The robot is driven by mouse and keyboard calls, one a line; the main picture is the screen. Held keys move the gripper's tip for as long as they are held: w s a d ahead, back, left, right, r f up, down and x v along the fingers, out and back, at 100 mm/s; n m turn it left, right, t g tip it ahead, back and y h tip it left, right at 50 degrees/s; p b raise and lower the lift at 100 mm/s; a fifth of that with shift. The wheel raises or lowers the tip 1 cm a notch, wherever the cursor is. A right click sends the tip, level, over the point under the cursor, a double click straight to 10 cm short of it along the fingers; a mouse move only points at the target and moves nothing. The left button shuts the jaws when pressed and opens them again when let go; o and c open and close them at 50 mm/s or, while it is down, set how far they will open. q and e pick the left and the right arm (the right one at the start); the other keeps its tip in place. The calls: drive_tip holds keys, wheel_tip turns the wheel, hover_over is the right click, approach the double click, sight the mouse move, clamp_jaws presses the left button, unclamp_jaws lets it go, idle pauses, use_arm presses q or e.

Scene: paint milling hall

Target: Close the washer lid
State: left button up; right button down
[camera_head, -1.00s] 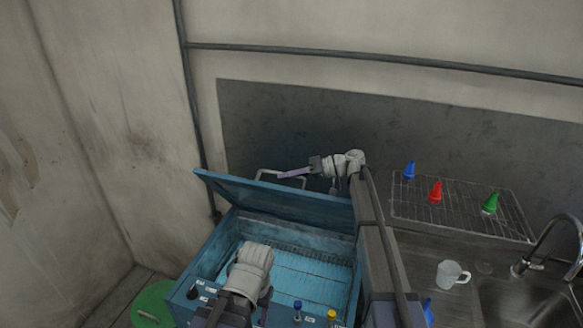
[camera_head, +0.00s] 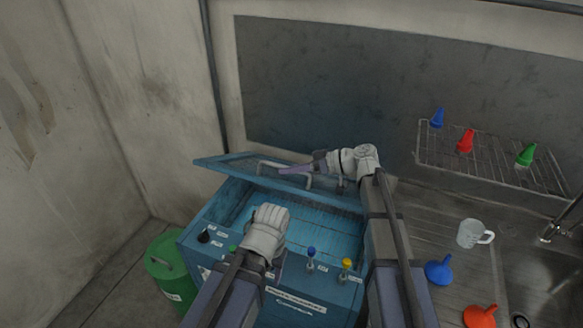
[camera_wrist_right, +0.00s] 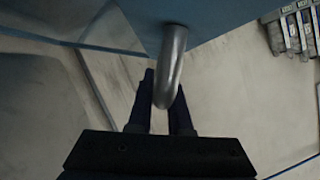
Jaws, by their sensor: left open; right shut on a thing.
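The blue washer (camera_head: 204,232) stands at lower middle in the head view, its tub partly open to view. Its blue lid (camera_head: 228,166) is hinged at the back and tilted, partly open above the tub. My right gripper (camera_head: 298,169) is at the lid's grey bar handle (camera_head: 262,166). In the right wrist view the gripper (camera_wrist_right: 160,92) is shut on the curved metal handle (camera_wrist_right: 172,62). My left gripper (camera_head: 276,266) is low over the washer's front edge, apart from the lid; its fingers are mostly hidden by its wrist.
A green drum (camera_head: 172,275) stands at left. At right are a wire rack (camera_head: 490,158) with funnels, a mug (camera_head: 470,233), a blue funnel (camera_head: 438,271) and a red funnel (camera_head: 481,316).

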drive_tip(key=c, duration=0.8)
unclamp_jaws()
drive_tip(key=shift+c, duration=0.2)
drive_tip(key=shift+d+r, duration=0.1)
drive_tip(key=shift+d, duration=0.05)
drive_tip(key=p+v, duration=0.2)
drive_tip(key=v, duration=0.4)
drive_tip(key=shift+p+v, duration=0.35)
drive_tip(key=shift+v, duration=0.45)
